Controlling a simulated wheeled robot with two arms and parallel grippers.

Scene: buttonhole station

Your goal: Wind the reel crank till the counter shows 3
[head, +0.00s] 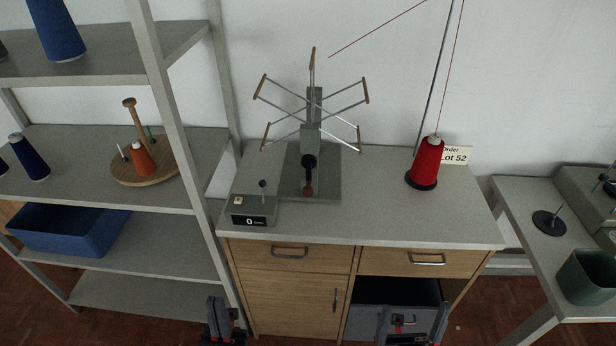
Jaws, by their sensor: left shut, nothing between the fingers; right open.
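The reel (313,100) stands on the cabinet top, with thin metal arms tipped in wood spread around a grey post. Its black crank (308,163) is at the front of the post, with a reddish-brown knob (308,191) hanging low. The counter (249,220) is a small grey box at the front left of the top, and its display reads 0. My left gripper (222,318) is shut and empty at the bottom edge, in front of the cabinet and below its top. My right gripper (405,322) is open, low in front of the cabinet's open compartment. Both are well away from the crank.
A red thread cone (427,163) stands right of the reel beside a thin pole and a "Lot 52" card (456,156). A grey shelf (95,197) with cones and a blue bin (70,230) is at left. A side table with a green bin (587,276) is at right.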

